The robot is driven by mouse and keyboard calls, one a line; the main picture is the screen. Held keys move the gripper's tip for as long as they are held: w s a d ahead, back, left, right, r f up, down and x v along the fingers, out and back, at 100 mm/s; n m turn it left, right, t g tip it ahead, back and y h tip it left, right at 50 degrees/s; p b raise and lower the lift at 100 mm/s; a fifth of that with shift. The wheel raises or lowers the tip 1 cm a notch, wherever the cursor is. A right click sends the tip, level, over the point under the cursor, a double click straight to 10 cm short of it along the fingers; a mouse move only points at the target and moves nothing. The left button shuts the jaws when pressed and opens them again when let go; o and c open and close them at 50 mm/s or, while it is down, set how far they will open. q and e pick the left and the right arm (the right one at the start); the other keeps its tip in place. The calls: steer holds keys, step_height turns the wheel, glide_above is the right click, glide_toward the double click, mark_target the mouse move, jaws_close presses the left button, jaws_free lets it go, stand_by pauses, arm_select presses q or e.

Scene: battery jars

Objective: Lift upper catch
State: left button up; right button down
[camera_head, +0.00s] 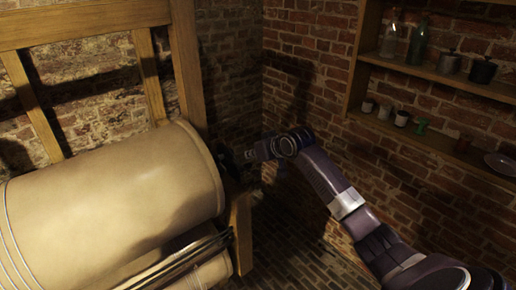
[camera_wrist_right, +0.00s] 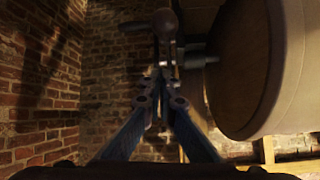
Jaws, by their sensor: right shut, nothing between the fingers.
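My right gripper (camera_head: 238,157) is at the right end of a large pale drum (camera_head: 115,200). In the wrist view its two fingers (camera_wrist_right: 160,82) come together at the tips, shut and empty. A dark upright metal part with a rounded knob (camera_wrist_right: 165,22) stands just beyond the fingertips, close to or touching them; I cannot tell which. A short metal shaft (camera_wrist_right: 201,62) joins it towards the drum end (camera_wrist_right: 245,65). I cannot pick out the upper catch for certain. In the head view the gripper's tip area is dark and partly hidden by the drum. My left gripper is not in view.
A wooden frame (camera_head: 188,65) rises behind the drum, and a wooden post (camera_head: 241,232) stands below the gripper. Brick walls close off the back and right. Wall shelves (camera_head: 430,68) hold bottles, pots and small jars. The brick floor (camera_head: 295,235) is clear.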

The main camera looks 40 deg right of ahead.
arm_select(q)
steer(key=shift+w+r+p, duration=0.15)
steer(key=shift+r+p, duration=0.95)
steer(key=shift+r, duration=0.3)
arm_select(e)
steer(key=shift+s+a+f, duration=0.15)
steer(key=shift+s+f, duration=0.45)
steer(key=shift+s, duration=0.2)
steer(key=shift+s+a+f, duration=0.1)
steer(key=shift+s+f, duration=0.5)
steer(key=shift+s, duration=0.15)
steer(key=shift+w+f, duration=0.1)
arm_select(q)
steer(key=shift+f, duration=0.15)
